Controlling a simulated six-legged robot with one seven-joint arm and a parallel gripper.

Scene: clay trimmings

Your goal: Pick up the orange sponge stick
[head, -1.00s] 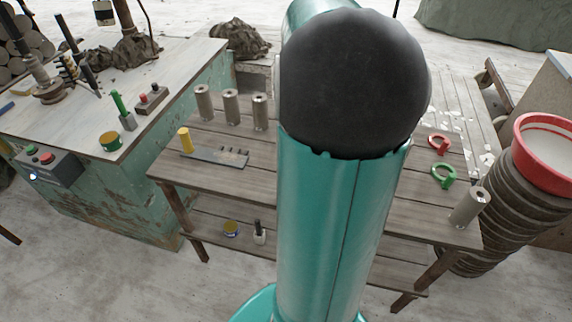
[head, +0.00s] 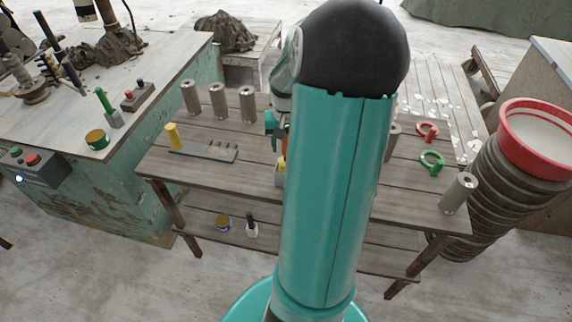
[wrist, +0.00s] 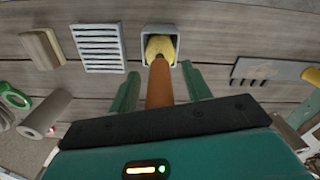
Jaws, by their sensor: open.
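The orange sponge stick (wrist: 160,84) shows an orange shaft and a yellow sponge end in the wrist view. Its sponge end sits in a small grey square cup (wrist: 147,31) on the wooden table. My gripper (wrist: 160,72) is open, with a green finger on each side of the shaft, and no grip on it shows. In the head view, my gripper shows only in part (head: 272,123) beside my arm. The cup (head: 279,178) peeks out there at the arm's left edge, and most of the stick is hidden.
The wrist view shows a slatted grey block (wrist: 98,47), a brown block (wrist: 42,48) and a toothed grey plate (wrist: 265,70) nearby. In the head view, grey cylinders (head: 218,100) stand at the table's back left. Red (head: 427,131) and green (head: 432,162) rings lie right.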

